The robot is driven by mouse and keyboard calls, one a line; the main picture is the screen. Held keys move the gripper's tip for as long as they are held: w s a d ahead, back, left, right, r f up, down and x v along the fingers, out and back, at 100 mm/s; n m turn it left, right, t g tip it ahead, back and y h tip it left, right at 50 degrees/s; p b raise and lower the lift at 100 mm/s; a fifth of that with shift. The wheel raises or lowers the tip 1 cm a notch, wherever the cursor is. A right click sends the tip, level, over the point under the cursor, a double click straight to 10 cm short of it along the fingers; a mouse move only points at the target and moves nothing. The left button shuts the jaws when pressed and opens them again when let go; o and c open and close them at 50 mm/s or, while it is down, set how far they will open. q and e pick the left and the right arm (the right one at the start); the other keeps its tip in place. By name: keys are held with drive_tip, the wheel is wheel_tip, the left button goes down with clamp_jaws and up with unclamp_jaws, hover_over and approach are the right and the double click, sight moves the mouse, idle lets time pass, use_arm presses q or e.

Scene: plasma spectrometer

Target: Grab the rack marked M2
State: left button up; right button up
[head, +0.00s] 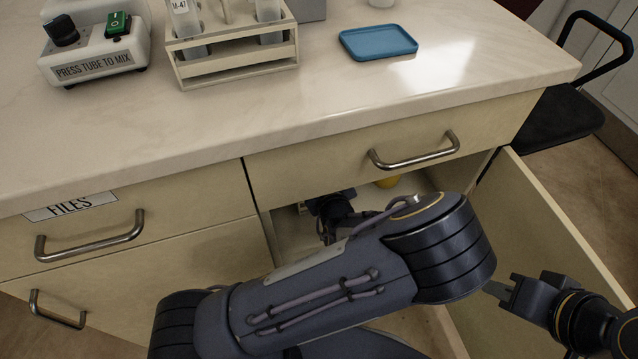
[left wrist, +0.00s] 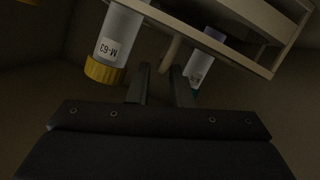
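In the left wrist view a wooden rack (left wrist: 262,32) shows at the upper right, with a rod (left wrist: 173,50) sticking out toward my left gripper (left wrist: 160,72). Its fingers are apart, with the rod's end between or just beyond their tips. A yellow-capped tube marked M-63 (left wrist: 112,40) is beside the left finger, and a second tube (left wrist: 199,68) is by the right one. I see no M2 mark. In the head view my left arm reaches into the open lower cabinet (head: 285,235). My right gripper (head: 502,287) is near the open door; its finger gap is unclear.
On the counter are another wooden rack (head: 240,73) with tubes, a mixer (head: 95,55) and a blue tray (head: 378,42). The open cabinet door (head: 560,235) stands at the right. A drawer (head: 350,150) is above the opening.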

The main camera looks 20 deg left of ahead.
use_arm(q)
drive_tip(key=x, duration=0.3)
drive_tip(key=shift+w+a+f+b, duration=0.1)
drive_tip(key=shift+w+f+b, duration=0.05)
drive_tip(key=shift+b, duration=0.2)
drive_tip(key=shift+c, duration=0.3)
clamp_jaws()
